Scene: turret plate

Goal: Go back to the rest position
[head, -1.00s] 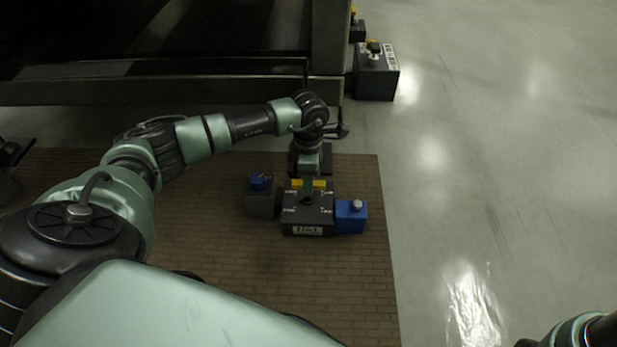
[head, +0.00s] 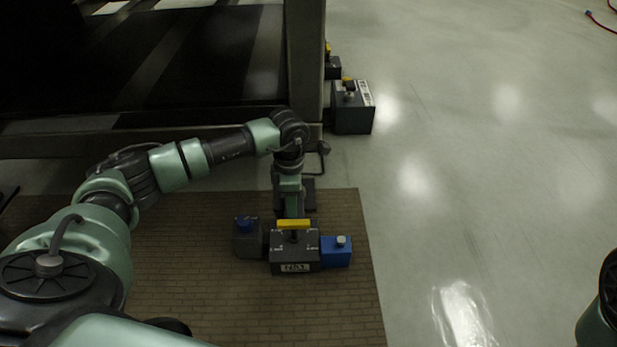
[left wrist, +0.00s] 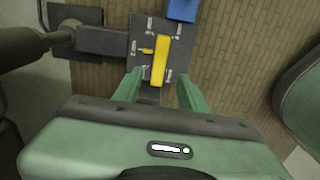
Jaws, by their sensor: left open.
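The turret plate unit is a dark box (head: 295,262) with white markings and a label, standing on a brown mat. A yellow bar handle (head: 294,225) lies crosswise on its top. My left gripper (head: 291,211) points down just behind the handle in the head view. In the left wrist view my left gripper (left wrist: 158,88) has its two green fingers apart, with the yellow handle (left wrist: 160,60) beyond them and nothing held. The fingertips appear clear of the handle. My right gripper is out of view; only a bit of my right arm shows at the right edge.
A blue block (head: 336,252) adjoins the box on the right and a grey block with a blue knob (head: 246,240) on the left. The brown mat (head: 200,300) lies beneath. A dark frame (head: 306,60) stands behind, beside another dark box (head: 353,115).

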